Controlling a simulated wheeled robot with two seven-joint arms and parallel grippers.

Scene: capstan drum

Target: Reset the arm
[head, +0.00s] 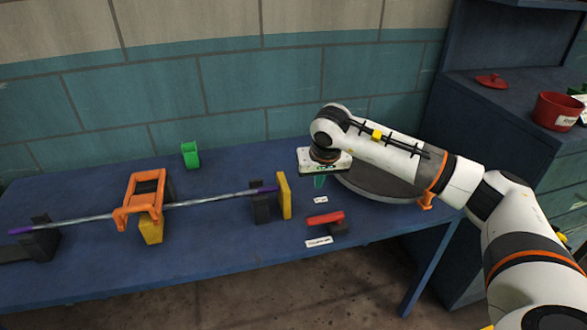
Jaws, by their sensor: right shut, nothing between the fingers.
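My right arm reaches in from the right of the head view, over the right end of the blue table (255,162). My right gripper (320,181) points down at the end of it, shut and empty. Its white housing hides most of the fingers. A round grey disc (372,188) lies on the table behind and under the forearm, partly hidden by it. My left gripper is not in view.
A metal rod (90,218) with purple ends rests across dark supports, with an orange frame (150,188) around its middle. A yellow plate (284,195), a green holder (190,154) and a red-handled item (325,218) stand nearby. A dark cabinet holds a red pot (557,111).

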